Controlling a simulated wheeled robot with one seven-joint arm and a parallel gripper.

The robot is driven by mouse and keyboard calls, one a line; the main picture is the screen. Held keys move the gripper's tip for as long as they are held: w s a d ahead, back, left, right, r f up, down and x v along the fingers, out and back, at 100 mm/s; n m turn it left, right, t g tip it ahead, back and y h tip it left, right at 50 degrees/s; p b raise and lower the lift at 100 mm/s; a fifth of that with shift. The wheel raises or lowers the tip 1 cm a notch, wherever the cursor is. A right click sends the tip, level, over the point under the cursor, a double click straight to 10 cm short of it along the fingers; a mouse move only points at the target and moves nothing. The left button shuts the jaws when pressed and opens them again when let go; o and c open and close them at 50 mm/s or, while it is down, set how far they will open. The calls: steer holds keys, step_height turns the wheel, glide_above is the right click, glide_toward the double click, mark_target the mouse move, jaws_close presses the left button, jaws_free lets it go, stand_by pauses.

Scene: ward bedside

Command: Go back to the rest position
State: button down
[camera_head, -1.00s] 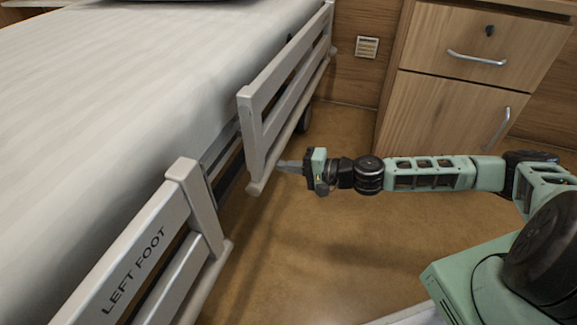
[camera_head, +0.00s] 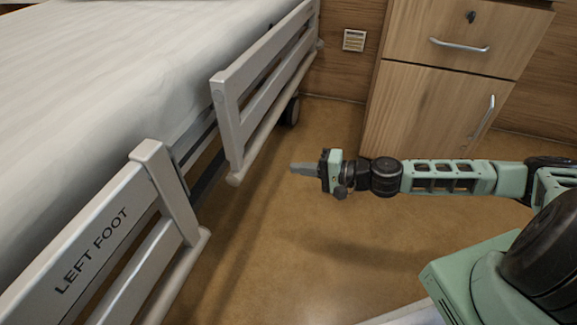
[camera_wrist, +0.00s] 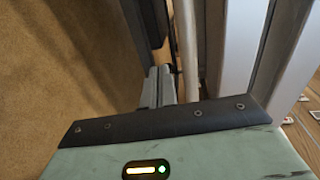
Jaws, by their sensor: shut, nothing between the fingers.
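My gripper (camera_head: 304,168) is at the end of my green and black arm, which stretches in from the right in the head view. Its fingers are together and hold nothing. It points left over the brown floor, with a clear gap to the bed's side rails. In the wrist view the closed fingers (camera_wrist: 160,88) show just beyond the dark edge of the gripper body.
The far side rail (camera_head: 262,90) and the near rail marked LEFT FOOT (camera_head: 110,245) line the bed (camera_head: 110,90) at left. A wooden cabinet (camera_head: 425,105) stands behind my arm. Open floor (camera_head: 270,260) lies between the bed and me.

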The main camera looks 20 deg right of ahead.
steer(key=s+d+f+b, duration=0.1)
steer(key=s+d, duration=0.2)
steer(key=d, duration=0.1)
steer(key=s+a+r+n+g+h+p, duration=0.1)
steer(key=s+a+n+g+p, duration=0.15)
steer(key=s+g, duration=0.2)
steer(key=s+a+n+g+h+p, duration=0.1)
steer(key=s+a+n+g, duration=0.15)
steer(key=s+g, duration=0.2)
steer(key=s+d+r+n+g+h+p, duration=0.1)
steer(key=s+r+n+g+h+p, duration=0.2)
steer(key=s+r+n+h+p, duration=0.25)
steer(key=s+a+r+n+t+h+p, duration=0.1)
steer(key=s+r+h+p, duration=0.15)
steer(key=r, duration=0.75)
steer(key=s+a+r+n+t+h+p, duration=0.15)
steer(key=s+r, duration=0.25)
steer(key=r, duration=0.6)
steer(key=s+a+r+n+t+h+p, duration=0.1)
steer(key=s+a+r+p, duration=0.2)
steer(key=r, duration=0.7)
step_height(320, 180, up, 36)
steer(key=d+p, duration=0.1)
steer(key=p, duration=3.6)
steer(key=shift+s+d+r, duration=0.15)
steer(key=shift+s+d, duration=0.05)
steer(key=shift+d, duration=0.1)
